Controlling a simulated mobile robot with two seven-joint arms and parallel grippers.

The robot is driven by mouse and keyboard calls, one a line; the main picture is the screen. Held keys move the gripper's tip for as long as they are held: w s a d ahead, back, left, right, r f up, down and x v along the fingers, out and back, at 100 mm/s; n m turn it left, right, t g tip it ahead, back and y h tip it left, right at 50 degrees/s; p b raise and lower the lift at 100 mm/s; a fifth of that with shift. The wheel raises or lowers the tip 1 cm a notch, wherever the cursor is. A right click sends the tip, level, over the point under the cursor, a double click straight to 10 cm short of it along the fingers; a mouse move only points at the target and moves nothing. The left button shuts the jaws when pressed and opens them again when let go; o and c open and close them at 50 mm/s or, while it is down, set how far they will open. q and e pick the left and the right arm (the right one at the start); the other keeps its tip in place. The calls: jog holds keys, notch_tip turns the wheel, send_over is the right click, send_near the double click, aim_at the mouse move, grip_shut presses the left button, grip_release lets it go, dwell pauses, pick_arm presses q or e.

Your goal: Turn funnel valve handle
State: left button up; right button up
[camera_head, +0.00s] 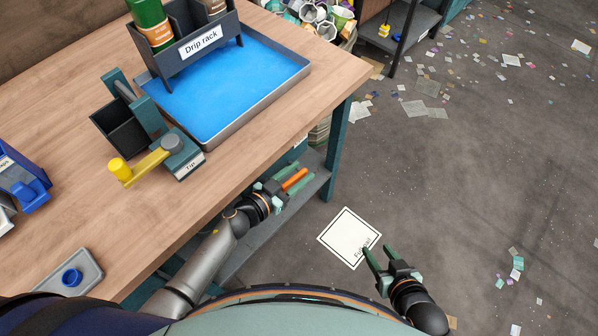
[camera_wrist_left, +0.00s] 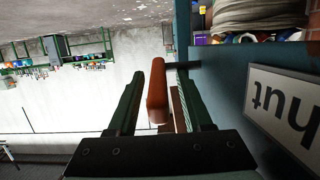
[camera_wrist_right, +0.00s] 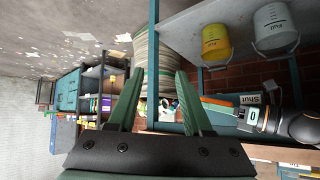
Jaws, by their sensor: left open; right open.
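An orange bar-shaped handle (camera_head: 295,179) shows just off the table's front edge in the head view. My left gripper (camera_head: 283,184) is open there, with its fingers beside the handle. In the left wrist view the handle (camera_wrist_left: 157,92) stands between the two open fingers (camera_wrist_left: 156,95), with gaps at both sides. A "Shut" label (camera_wrist_left: 285,105) is at the right there. In the right wrist view the "Shut" label (camera_wrist_right: 249,99) also shows near my left gripper. My right gripper (camera_head: 379,253) is open and empty over the floor. No funnel is clearly visible.
The wooden table (camera_head: 250,165) holds a blue-floored tray (camera_head: 225,85), a "Drip rack" (camera_head: 190,50) and a yellow-knobbed crank (camera_head: 140,168) by a "Tip" label. Yellow (camera_wrist_right: 215,43) and grey (camera_wrist_right: 274,25) buckets stand on a shelf. A white floor sign (camera_head: 345,235) lies near my right gripper.

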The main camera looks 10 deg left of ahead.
aim_at(286, 184)
pick_arm(q)
jog(key=p+v, duration=0.1)
jog(key=v, duration=0.3)
jog(key=shift+s+a+r, duration=0.1)
jog(key=shift+s, duration=0.1)
jog(key=shift+p+v, duration=0.3)
jog(key=shift+v, duration=0.7)
jog(key=shift+s+a, duration=0.2)
jog(key=shift+s, duration=0.1)
pick_arm(e)
jog(key=shift+s+d+r, duration=0.3)
jog(key=shift+s+d, duration=0.25)
jog(key=shift+d, duration=0.05)
